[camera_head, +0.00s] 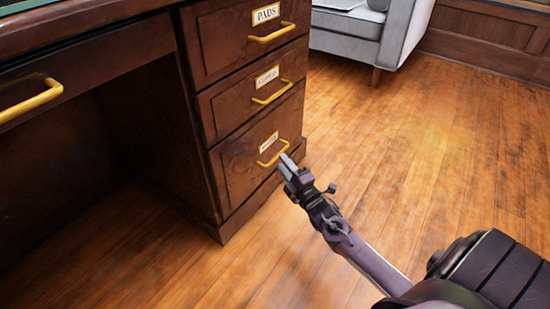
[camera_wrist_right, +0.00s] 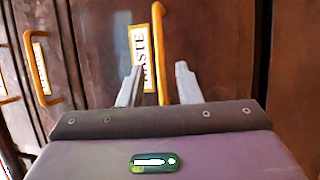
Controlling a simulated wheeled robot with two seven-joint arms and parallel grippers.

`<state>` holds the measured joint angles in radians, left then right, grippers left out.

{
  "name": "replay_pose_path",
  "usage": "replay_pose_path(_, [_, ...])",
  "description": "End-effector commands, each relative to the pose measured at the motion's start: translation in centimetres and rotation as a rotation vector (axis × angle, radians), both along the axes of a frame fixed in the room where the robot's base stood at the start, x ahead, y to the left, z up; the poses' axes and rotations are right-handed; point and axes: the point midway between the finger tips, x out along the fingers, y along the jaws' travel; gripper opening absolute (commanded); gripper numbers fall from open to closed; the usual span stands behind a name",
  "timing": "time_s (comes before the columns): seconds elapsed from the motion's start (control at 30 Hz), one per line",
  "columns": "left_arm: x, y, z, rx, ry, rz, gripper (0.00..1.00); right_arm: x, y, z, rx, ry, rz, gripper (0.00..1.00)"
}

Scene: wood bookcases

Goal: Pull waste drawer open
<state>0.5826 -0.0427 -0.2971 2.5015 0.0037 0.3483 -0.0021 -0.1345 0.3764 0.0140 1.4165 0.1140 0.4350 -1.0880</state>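The waste drawer (camera_head: 254,150) is the lowest of three drawers in the desk's right pedestal and looks closed. Its brass handle (camera_head: 273,153) sits below a small label, and the label (camera_wrist_right: 139,58) reads "...STE" in the wrist view. My right gripper (camera_head: 287,160) is just at the right end of this handle in the head view. In the wrist view, its two fingers (camera_wrist_right: 157,85) are apart, with the handle (camera_wrist_right: 159,50) showing between and beyond them. I cannot tell whether they touch it. My left gripper is not in view.
The middle drawer with its handle (camera_head: 272,92) and the top "PADS" drawer (camera_head: 248,38) are above. Another desk drawer handle (camera_head: 32,100) is at the left. A grey sofa (camera_head: 360,28) stands behind. The wood floor (camera_head: 440,140) on the right is clear.

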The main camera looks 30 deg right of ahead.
Motion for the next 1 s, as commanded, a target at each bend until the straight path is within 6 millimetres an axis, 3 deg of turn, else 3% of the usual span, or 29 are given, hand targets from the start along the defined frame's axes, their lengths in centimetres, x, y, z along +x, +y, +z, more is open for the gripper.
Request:
replay_pose_path(0.1, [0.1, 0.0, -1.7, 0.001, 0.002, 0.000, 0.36, 2.0, 0.0, 0.0, 0.001, -0.003, 0.000, 0.31])
replay_pose_path(0.3, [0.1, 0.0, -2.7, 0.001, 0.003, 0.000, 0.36, 4.0, 0.0, 0.5, 0.001, -0.001, 0.000, 0.31])
replay_pose_path(0.6, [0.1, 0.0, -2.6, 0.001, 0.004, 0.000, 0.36, 4.3, 0.0, 0.7, 0.002, 0.003, 0.001, 0.31])
replay_pose_path(0.87, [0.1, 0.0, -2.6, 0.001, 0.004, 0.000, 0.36, 4.3, 0.0, 0.7, 0.002, 0.002, 0.000, 0.00])
replay_pose_path(1.0, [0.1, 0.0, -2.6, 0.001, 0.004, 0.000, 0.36, 4.2, 0.0, 0.7, 0.002, 0.002, 0.000, 0.00])
